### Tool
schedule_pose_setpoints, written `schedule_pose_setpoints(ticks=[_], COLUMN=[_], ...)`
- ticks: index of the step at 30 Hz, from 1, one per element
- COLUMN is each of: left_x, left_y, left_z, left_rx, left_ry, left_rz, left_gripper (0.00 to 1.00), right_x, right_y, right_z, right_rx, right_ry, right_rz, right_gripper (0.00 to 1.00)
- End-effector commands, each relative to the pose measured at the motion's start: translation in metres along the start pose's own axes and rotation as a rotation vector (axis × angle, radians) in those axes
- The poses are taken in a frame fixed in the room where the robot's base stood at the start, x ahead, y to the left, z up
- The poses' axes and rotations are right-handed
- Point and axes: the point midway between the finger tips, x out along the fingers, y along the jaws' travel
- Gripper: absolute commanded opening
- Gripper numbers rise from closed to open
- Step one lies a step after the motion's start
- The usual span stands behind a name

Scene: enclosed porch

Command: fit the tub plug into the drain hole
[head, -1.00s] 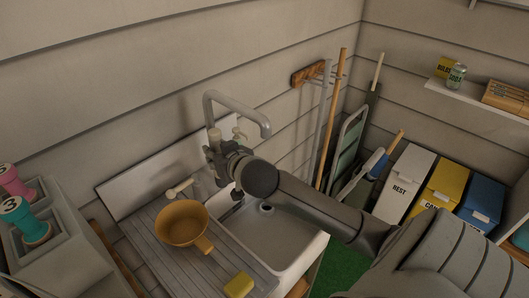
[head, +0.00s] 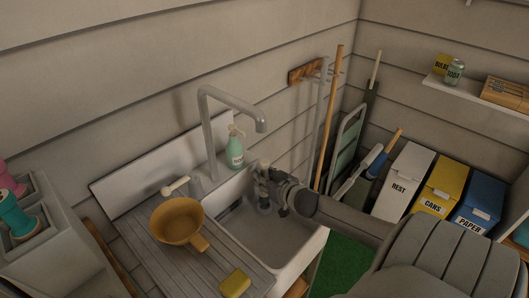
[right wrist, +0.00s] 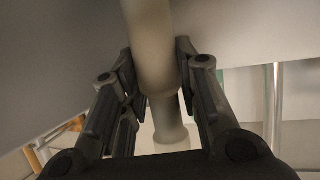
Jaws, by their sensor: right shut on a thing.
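My right gripper (head: 265,188) is over the sink basin, shut on a pale, cream upright piece that I take to be the tub plug (head: 264,163). In the right wrist view the plug (right wrist: 152,50) runs between the two fingers (right wrist: 157,90) as a long round shaft with a collar lower down. The white sink (head: 287,245) is below. The drain hole is hidden behind my gripper in the head view, and I cannot tell how far the plug's lower end is from it. My left gripper is not in view.
A grey tap (head: 232,108) arches over the basin's back. A green soap bottle (head: 235,152) stands behind the basin. An orange pan (head: 177,223) and a yellow sponge (head: 234,284) are on the drainboard (head: 160,265). Bins (head: 404,180) stand to the right.

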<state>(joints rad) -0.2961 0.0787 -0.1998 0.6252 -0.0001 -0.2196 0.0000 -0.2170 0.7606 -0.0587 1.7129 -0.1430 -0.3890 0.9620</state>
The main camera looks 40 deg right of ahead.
Motion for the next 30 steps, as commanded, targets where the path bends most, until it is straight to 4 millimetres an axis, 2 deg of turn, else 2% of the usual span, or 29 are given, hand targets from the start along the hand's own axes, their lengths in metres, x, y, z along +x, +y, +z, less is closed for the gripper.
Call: schedule_pose_setpoints(ticks=[9,21,22,23,24,30], left_x=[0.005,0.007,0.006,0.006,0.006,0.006], left_y=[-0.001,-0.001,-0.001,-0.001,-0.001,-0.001], left_z=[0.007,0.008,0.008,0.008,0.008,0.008], left_rx=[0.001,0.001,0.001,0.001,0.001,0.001], left_ry=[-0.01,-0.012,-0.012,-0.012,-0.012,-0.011], left_rz=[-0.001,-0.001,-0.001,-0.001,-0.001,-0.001], left_gripper=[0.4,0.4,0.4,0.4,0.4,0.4], right_x=[0.015,0.017,0.017,0.016,0.016,0.016], right_y=[0.0,-0.001,-0.001,0.0,0.0,0.0], right_z=[0.035,0.04,0.04,0.039,0.039,0.039], right_rx=[0.001,0.0,0.0,-0.001,-0.001,-0.001], right_ry=[0.0,0.001,0.001,0.001,0.0,0.0], right_rz=[0.001,0.0,0.0,0.0,0.0,0.0], right_gripper=[0.05,0.05,0.32,0.36,0.39,0.39])
